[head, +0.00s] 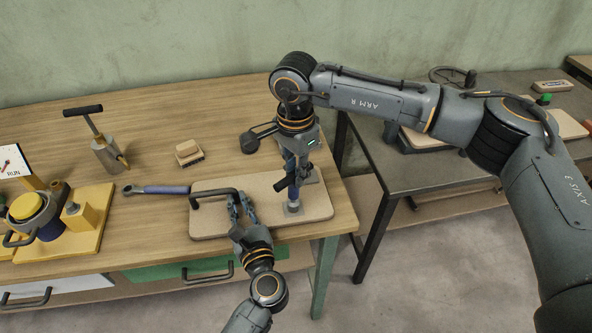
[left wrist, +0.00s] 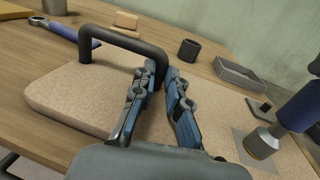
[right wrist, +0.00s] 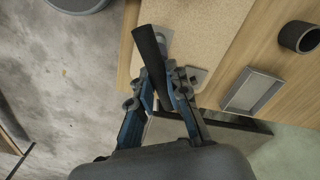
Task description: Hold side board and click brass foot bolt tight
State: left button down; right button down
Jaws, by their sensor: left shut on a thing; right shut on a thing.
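The side board (head: 265,190) is a pale tan slab lying on the wooden table, with a black bar handle (head: 215,192) at its left. My left gripper (head: 241,203) is shut on the near leg of that handle; the hold also shows in the left wrist view (left wrist: 163,85). A blue upright driver (head: 293,190) stands over the brass foot bolt (left wrist: 262,143), at a square grey plate on the board. My right gripper (head: 294,170) is shut on the driver's black bar handle (right wrist: 148,50). The driver's tip hides most of the bolt.
A blue-gripped spanner (head: 158,189) lies left of the board. A small grey tray (right wrist: 250,92) and black cup (right wrist: 300,37) lie behind it. A grey bench (head: 420,150) is at the right.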

pick_arm(q)
jog(key=shift+r, duration=0.15)
pick_arm(e)
jog(key=shift+s+a, duration=0.2)
jog(key=shift+s, duration=0.15)
jog(key=shift+w+r, duration=0.1)
jog(key=shift+r, duration=1.25)
dwell(1.7)
jog(key=shift+r, duration=2.45)
pick_arm(q)
jog(key=c, duration=1.3)
grip_release()
